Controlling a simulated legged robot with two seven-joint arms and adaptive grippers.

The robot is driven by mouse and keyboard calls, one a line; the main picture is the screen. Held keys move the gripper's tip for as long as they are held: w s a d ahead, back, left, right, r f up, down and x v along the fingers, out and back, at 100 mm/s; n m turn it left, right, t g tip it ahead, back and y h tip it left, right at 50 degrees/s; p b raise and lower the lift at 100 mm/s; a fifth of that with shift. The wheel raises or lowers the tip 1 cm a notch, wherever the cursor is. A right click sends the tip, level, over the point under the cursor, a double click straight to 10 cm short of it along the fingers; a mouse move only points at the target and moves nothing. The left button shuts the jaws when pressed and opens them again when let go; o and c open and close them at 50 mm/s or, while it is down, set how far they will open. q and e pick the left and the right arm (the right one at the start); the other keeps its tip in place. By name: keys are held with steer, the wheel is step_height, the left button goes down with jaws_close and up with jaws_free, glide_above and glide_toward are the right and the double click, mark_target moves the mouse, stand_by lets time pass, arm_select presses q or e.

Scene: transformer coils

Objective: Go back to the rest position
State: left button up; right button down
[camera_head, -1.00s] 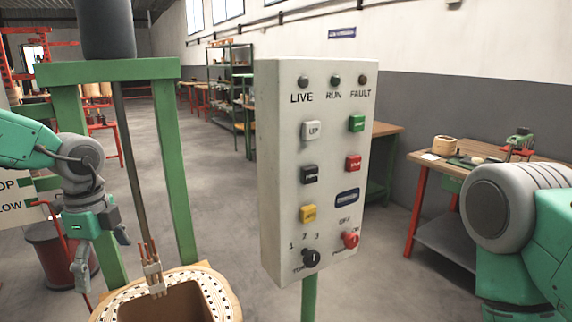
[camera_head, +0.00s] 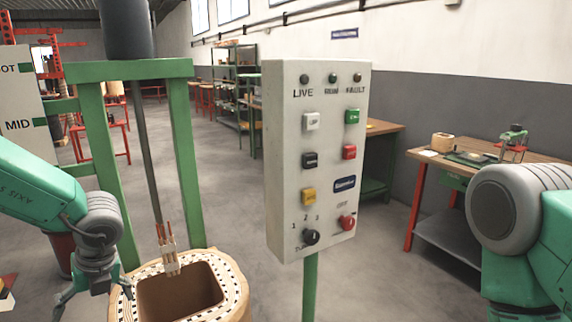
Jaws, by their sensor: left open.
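My left gripper (camera_head: 82,300) hangs at the lower left on its green arm, fingers spread and empty. It is left of the wooden coil former (camera_head: 237,290), a ring-topped block with a square opening, and appears apart from it. The control box (camera_head: 317,165) stands in the middle on a green post, with LIVE, RUN and FAULT lamps, several coloured buttons and two knobs. My right arm shows at the right edge, but its gripper is out of view.
A green frame (camera_head: 130,70) with a dark cylinder and rod stands over the coil former. A wooden workbench (camera_head: 480,170) with small items is at the right. Shelves (camera_head: 235,85) stand at the back. Grey floor is open between the control box and the workbench.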

arm_select(q)
steer(key=s+f+m+t+y, duration=0.1)
steer(key=s+f+m, duration=0.3)
steer(key=f+m, duration=0.5)
steer(key=s+f+m+t+y, duration=0.15)
steer(key=s+f+m, duration=0.3)
steer(key=m, duration=0.75)
steer(key=s+d+f+m+g+h, duration=0.1)
steer(key=s+d+f+m+h, duration=0.25)
steer(key=s+m, duration=0.7)
steer(key=s+d+f+m+g+h, duration=0.25)
steer(key=s+d+f+m, duration=0.25)
steer(key=s+m, duration=0.6)
step_height(320, 180, down, 9)
steer(key=w+d+m+t+b, duration=0.1)
steer(key=w+m+b, duration=0.1)
steer(key=b, duration=0.8)
steer(key=shift+w+d+m, duration=0.15)
steer(key=shift+w+m, duration=0.1)
steer(key=shift+m, duration=0.2)
steer(key=shift+w+f, duration=0.1)
